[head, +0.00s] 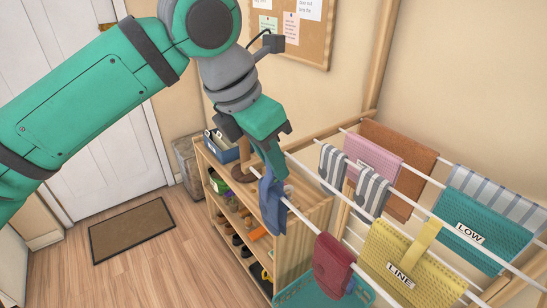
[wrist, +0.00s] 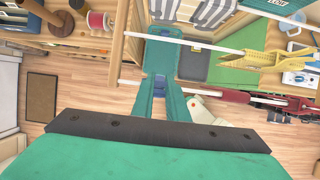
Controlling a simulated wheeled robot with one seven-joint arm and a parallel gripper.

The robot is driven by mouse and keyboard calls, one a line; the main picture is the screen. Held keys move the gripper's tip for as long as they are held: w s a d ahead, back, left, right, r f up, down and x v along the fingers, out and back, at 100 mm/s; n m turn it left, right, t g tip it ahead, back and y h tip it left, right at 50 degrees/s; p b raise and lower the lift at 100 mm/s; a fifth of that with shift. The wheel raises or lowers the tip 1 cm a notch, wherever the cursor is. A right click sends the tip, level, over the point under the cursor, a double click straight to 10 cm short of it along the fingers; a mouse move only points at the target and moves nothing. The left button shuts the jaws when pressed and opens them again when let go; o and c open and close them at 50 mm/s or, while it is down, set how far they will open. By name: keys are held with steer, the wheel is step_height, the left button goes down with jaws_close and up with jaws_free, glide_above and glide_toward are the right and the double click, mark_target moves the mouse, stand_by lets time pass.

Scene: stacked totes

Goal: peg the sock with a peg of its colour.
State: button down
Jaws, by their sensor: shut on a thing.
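A slate-blue sock (head: 272,207) hangs over the front rail of the drying rack, near its left end. My gripper (head: 277,172) points down right above the sock, its fingertips at the rail. In the wrist view a small blue thing, which looks like a peg (wrist: 161,84), sits between my nearly closed fingers.
A dark red cloth (head: 332,262) and a yellow cloth marked LINE (head: 408,264) hang to the right. Grey striped socks (head: 371,191) and a teal cloth marked LOW (head: 470,233) hang behind. A wooden shelf (head: 300,215) stands behind the sock, with a teal basket (head: 318,287) below.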

steer(key=c, duration=1.7)
jaws_free()
steer(key=shift+o, duration=0.2)
